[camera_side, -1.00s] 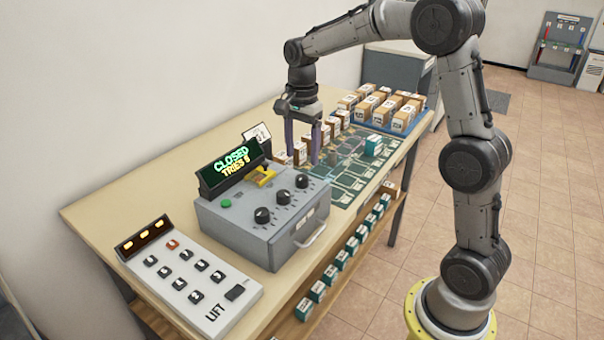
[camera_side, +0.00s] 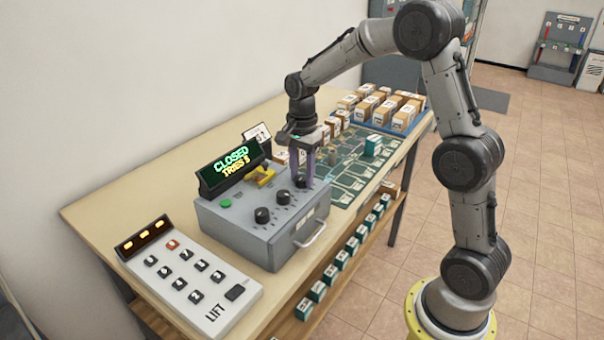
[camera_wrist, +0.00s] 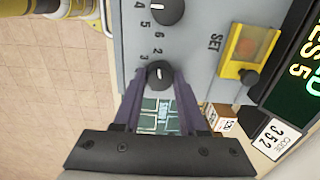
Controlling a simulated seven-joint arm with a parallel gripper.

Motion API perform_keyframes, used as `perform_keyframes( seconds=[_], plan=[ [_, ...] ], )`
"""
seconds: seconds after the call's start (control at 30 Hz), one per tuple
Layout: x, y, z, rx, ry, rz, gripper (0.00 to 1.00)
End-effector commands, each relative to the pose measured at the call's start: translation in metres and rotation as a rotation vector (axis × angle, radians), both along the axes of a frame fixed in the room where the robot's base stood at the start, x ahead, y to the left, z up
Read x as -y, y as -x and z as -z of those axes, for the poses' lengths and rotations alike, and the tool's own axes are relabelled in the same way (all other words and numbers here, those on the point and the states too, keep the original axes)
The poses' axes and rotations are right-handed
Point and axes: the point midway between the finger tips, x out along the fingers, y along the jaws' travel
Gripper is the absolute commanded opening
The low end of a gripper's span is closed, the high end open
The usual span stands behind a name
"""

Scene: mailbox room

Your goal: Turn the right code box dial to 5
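The grey code box (camera_side: 240,228) stands on the table with three black dials on its sloped top. The right dial (camera_side: 301,181) is the one farthest from the side camera; in the wrist view (camera_wrist: 160,73) it lies between my fingertips. Its white mark is visible, but I cannot read its setting. The middle dial (camera_side: 283,197) and the left dial (camera_side: 262,215) are clear of my gripper. My gripper (camera_side: 301,180) points down over the right dial with its fingers apart, one on each side. I see no clear contact with the dial.
The display (camera_side: 232,166) reads CLOSED, TRIES 5. A yellow-framed SET button (camera_wrist: 250,45) is beside the dials, and a card (camera_wrist: 278,138) reads CODE 352. A LIFT keypad (camera_side: 190,280) stands at front left. Cartons (camera_side: 400,118) stand at the back.

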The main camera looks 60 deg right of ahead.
Motion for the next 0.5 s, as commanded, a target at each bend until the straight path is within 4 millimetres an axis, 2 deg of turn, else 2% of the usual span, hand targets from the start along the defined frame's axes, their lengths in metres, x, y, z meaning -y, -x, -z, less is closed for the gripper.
perform_keyframes(
  seconds=[0.03, 0.2, 0.5],
  plan=[
    [0.0000, 0.0000, -0.0002, 0.000, 0.000, 0.000, 0.28],
    [0.0000, 0.0000, -0.0004, 0.000, 0.000, 0.000, 0.00],
    [0.0000, 0.0001, -0.0006, 0.000, 0.000, -0.018, 0.00]
  ],
)
